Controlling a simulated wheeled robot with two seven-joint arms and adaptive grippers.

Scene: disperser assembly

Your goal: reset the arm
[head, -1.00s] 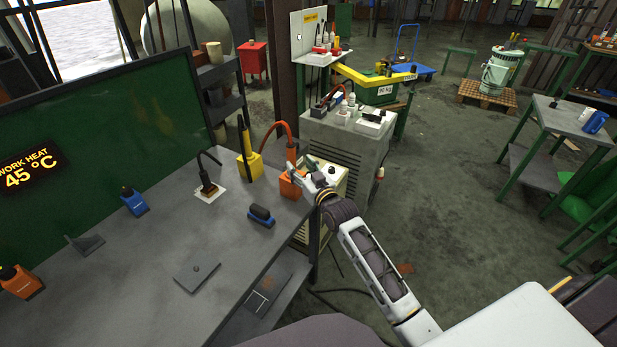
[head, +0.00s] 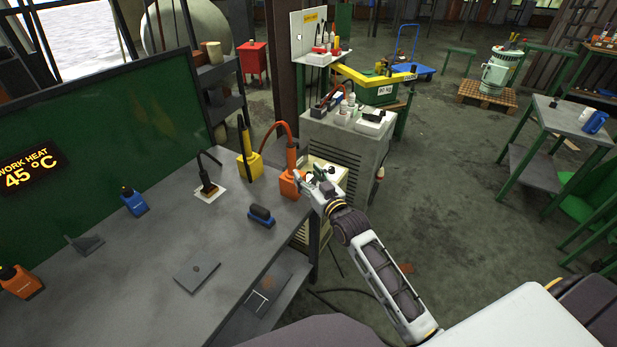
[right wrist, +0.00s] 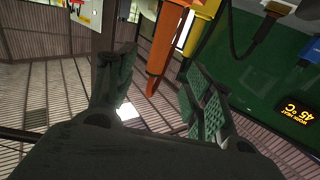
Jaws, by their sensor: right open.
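My right gripper (head: 312,180) is open and empty, just right of the orange holder (head: 288,185) at the bench's far right corner. An orange tool (head: 291,157) stands upright in that holder, with a curved orange cable at its top. In the right wrist view, the open fingers (right wrist: 158,62) are spread wide, and the orange tool (right wrist: 168,45) shows between and beyond them, apart from both. My left gripper is in no view.
A grey cabinet (head: 345,150) stands behind the gripper. Open floor (head: 470,220) lies to the right.

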